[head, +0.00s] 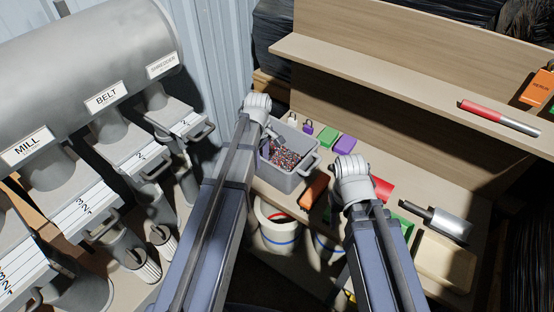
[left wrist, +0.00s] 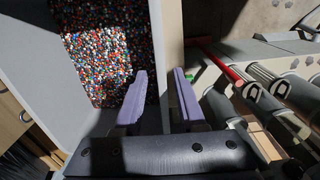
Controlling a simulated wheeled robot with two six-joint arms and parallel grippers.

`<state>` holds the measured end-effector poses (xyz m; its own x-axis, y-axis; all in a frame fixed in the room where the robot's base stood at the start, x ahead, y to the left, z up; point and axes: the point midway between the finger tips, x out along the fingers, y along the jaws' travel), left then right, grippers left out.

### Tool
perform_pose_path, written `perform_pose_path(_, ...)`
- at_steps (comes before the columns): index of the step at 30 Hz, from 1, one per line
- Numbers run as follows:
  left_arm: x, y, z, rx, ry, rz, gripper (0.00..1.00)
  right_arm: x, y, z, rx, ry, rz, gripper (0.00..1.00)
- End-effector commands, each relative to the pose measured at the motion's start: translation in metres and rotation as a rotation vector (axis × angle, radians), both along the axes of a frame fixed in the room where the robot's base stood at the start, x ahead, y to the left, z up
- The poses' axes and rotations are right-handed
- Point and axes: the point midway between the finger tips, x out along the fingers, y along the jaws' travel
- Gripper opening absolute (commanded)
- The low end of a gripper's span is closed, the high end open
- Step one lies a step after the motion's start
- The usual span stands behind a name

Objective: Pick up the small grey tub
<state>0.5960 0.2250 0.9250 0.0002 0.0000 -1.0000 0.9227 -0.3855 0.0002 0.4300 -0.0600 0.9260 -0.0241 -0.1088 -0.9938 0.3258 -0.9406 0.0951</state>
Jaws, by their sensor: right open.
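The small grey tub (head: 292,183) stands on the wooden bench in the head view, holding many multicoloured granules. My left gripper (head: 269,146) is at the tub's left side, its fingers pointing down. In the left wrist view, the tub's wall (left wrist: 171,50) runs between the purple-tipped fingers (left wrist: 160,103). One finger is on the granule side and the other is outside. The jaws look open around the wall, with a gap showing. My right gripper (head: 350,190) is right of the tub, open, its fingertips mostly hidden by my own wrist.
A white bucket (head: 279,237) stands in front. A shelf (head: 400,85) overhangs behind. Machine chutes (head: 110,120) fill the left.

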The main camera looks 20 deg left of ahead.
Motion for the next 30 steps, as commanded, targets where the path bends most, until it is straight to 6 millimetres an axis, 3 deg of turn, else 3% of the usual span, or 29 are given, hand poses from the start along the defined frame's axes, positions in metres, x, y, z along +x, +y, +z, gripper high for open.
perform_pose_path(3,0.000,0.000,-0.015,0.000,0.000,0.000,0.40,0.000,0.000,-0.015,0.000,0.000,0.000,0.50)
perform_pose_path(14,0.001,0.001,-0.025,0.000,0.000,0.000,0.40,0.000,0.000,-0.025,0.000,0.000,0.000,0.50)
perform_pose_path(24,0.002,0.003,-0.065,0.000,0.000,0.000,0.40,0.000,0.000,-0.065,0.000,0.000,0.000,0.50)
perform_pose_path(30,0.002,0.003,-0.067,0.000,0.000,0.000,0.40,0.000,0.000,-0.067,0.000,0.000,0.000,0.50)
